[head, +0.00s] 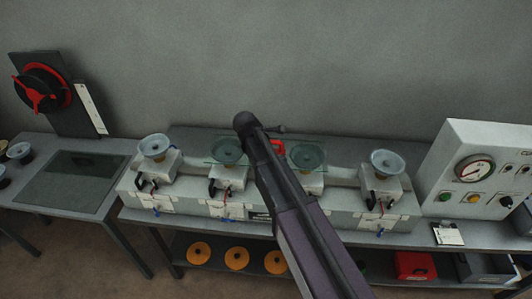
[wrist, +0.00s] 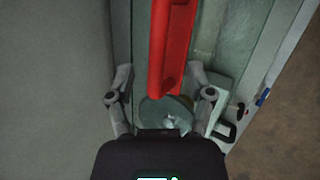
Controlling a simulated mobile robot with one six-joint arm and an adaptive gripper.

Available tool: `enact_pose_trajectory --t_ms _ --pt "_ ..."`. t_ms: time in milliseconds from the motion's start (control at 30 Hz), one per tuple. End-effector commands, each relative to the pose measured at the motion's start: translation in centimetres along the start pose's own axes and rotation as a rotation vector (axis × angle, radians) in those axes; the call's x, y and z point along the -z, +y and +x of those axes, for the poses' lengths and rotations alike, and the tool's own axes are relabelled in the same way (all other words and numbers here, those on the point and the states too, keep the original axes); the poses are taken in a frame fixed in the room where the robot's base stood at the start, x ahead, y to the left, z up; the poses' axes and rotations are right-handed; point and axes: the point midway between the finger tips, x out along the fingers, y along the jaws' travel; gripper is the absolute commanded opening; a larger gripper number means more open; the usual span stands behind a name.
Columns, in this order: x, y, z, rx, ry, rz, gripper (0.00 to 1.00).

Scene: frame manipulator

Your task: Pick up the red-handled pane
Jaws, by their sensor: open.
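The pane's red handle (head: 279,147) shows just right of my arm in the head view, above the middle of the grey bench unit. The pane (head: 314,153) looks like clear greenish glass lying over the two middle bowls; my arm hides part of it. In the wrist view the red handle (wrist: 170,50) runs down from the top edge, large and close. My gripper (wrist: 160,84) is open, with one finger on each side of the handle's line. I cannot tell whether the fingers touch it. My arm mostly hides the gripper in the head view.
Glass bowls on white stands line the bench unit, including left (head: 154,146) and right (head: 387,163) ones. A gauge panel (head: 474,172) stands at the right. A side table (head: 115,148) is at the left. The wall (wrist: 50,90) is close on the wrist view's left.

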Motion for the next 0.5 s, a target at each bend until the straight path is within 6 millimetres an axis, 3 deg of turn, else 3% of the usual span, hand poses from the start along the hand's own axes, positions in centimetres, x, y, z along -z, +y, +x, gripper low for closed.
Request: enact_pose_trajectory --t_ms 200,500 --pt "0.1 0.2 2.5 0.000 0.000 0.002 0.68" --pt "0.0 0.2 4.1 0.000 0.000 0.000 0.68"
